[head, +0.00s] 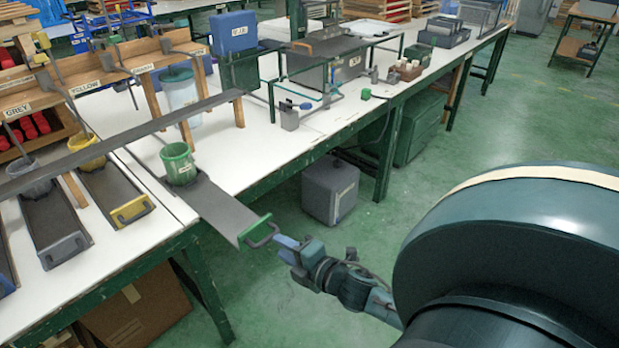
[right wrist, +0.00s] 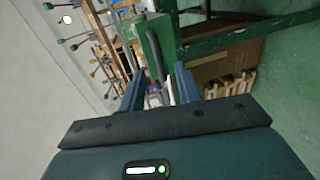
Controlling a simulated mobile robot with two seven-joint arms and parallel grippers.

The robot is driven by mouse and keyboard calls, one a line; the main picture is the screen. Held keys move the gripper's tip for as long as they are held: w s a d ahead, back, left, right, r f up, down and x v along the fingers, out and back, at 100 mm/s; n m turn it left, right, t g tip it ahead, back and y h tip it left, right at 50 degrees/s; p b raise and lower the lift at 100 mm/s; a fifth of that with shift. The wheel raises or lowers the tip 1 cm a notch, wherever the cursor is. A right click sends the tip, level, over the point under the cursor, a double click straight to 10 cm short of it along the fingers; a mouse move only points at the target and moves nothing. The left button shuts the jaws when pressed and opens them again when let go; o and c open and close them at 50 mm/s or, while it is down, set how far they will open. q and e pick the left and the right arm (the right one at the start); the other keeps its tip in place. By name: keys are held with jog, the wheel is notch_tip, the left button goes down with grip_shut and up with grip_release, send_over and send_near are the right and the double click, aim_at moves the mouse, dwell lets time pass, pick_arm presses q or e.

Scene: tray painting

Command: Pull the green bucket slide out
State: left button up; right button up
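The green bucket (head: 178,163) stands upright on its dark grey slide (head: 221,210) at the table's front edge. The slide's outer part sticks out past the edge and ends in a green handle (head: 260,232). My right gripper (head: 284,241) is just off the handle, at its right side in the head view. In the right wrist view its two blue fingers (right wrist: 158,72) are apart, with the dark handle bar (right wrist: 155,55) showing between and ahead of them. I cannot tell whether they touch it. My left gripper is not in view.
To the left are slides with a yellow bucket (head: 82,149) and a grey bucket (head: 30,176). A wooden frame (head: 160,55) with hanging rods stands behind. A grey box (head: 330,190) sits on the floor under the long table. The floor on the right is open.

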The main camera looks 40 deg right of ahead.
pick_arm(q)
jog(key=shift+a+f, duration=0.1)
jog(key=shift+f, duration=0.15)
pick_arm(e)
jog(key=v, duration=0.9)
pick_arm(q)
jog(key=p, duration=0.2)
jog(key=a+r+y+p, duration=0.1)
jog(key=p, duration=0.1)
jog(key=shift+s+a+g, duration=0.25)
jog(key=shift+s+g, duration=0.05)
pick_arm(e)
jog(key=s+a+f+m+g+y, duration=0.1)
jog(key=a+f+m+g, duration=0.1)
jog(key=a+m, duration=0.6)
jog(key=s+a+f+m+g+y, duration=0.1)
jog(key=s+a+f+m+g, duration=0.1)
jog(key=a+m, duration=0.6)
jog(key=shift+s+a+g, duration=0.3)
jog(key=shift+a+g, duration=0.1)
jog(key=shift+a, duration=0.25)
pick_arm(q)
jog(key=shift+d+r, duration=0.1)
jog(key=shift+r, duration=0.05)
pick_arm(e)
jog(key=shift+f, duration=0.1)
